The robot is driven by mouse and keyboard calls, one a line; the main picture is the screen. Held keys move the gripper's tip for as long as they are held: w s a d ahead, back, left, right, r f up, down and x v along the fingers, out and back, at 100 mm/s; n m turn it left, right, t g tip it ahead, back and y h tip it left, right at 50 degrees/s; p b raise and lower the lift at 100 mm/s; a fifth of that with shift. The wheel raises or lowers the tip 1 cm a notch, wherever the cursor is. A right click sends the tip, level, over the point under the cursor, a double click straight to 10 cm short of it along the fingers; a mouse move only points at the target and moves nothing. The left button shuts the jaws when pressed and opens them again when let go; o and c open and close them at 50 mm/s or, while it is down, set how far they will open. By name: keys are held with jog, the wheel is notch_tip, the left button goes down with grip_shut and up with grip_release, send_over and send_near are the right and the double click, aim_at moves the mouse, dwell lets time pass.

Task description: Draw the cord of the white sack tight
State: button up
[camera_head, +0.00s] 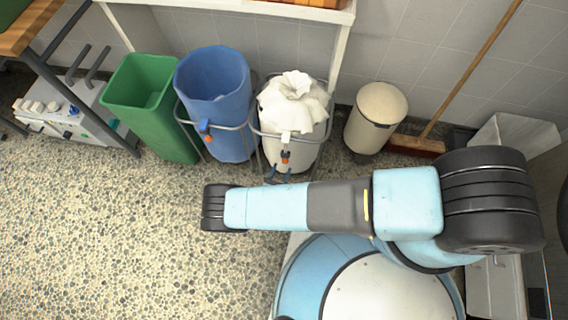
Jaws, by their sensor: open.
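The white sack (293,103) hangs in a wire stand against the wall, its cloth bunched and puffed up at the top. A pale tab and an orange cord lock (285,156) hang down its front on the cord. I cannot tell how tight the cord is. My arm lies across the picture in front of the sack and hides most of my gripper (286,178). Small dark tips show at the arm's upper edge, just below the cord lock. They look apart, and I see nothing held between them. Whether they touch the cord is too small to tell.
A blue sack (212,88) with its own orange lock stands open in a stand at the left. Beyond it is a green bin (150,105). A beige lidded bin (376,118) and a broom (416,146) are at the right. The pebbled floor at left is clear.

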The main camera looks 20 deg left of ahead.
jog(key=s, duration=0.8)
jog(key=shift+s+a, duration=0.3)
